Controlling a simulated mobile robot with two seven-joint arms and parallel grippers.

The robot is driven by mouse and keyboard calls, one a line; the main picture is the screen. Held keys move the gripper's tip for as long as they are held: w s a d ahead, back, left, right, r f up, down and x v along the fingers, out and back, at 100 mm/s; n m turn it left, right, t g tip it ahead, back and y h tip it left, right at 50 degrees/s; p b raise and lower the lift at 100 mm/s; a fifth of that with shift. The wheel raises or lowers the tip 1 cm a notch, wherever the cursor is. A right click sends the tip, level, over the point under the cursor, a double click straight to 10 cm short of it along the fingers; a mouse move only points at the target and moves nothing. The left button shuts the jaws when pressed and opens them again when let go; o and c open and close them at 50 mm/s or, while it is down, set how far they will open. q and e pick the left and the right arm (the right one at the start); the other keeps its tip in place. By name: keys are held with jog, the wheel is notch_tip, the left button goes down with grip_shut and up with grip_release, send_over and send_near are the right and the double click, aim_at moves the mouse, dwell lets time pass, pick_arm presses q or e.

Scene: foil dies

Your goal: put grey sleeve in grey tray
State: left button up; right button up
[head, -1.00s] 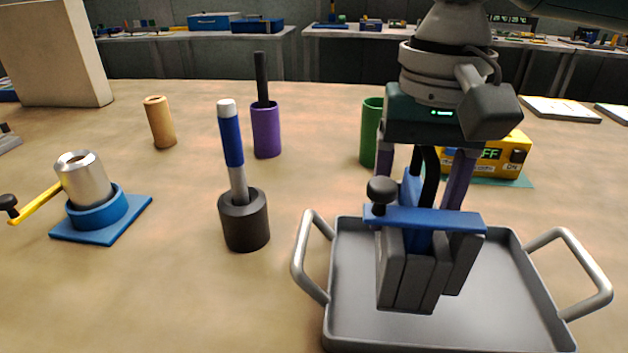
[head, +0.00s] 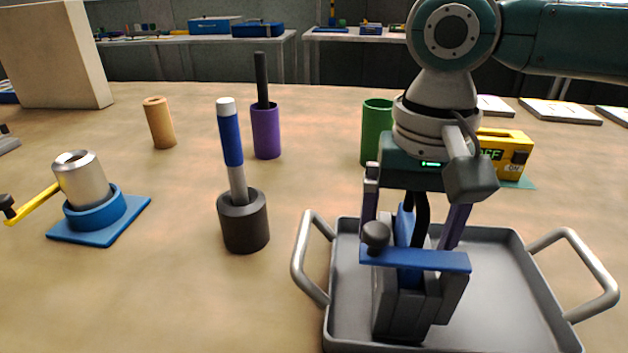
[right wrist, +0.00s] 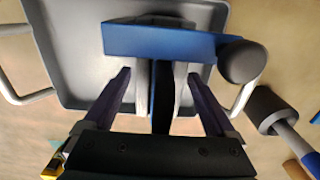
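The grey sleeve (head: 398,312) is a slab-like grey block with a blue crossbar (head: 425,261), a black knob at the bar's left end and a dark curved piece rising behind. My right gripper (head: 412,225) points down with its dark purple fingers on both sides of it. The right wrist view shows the sleeve (right wrist: 143,88) between the fingers (right wrist: 158,85). The sleeve is upright over the left part of the grey tray (head: 500,290); I cannot tell whether its bottom touches the floor. My left gripper is out of view.
A dark holder (head: 244,225) with a blue-and-white rod stands left of the tray. A silver cylinder (head: 80,178) sits in a blue stand. Brown (head: 160,125), purple (head: 266,132) and green (head: 376,135) cylinders and a yellow box (head: 510,148) stand farther back.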

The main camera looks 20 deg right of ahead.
jog(key=shift+o, duration=0.4)
jog(key=shift+r, duration=0.1)
notch_tip(320, 180, up, 12)
jog(key=shift+r+p, duration=0.1)
jog(key=shift+p, duration=1)
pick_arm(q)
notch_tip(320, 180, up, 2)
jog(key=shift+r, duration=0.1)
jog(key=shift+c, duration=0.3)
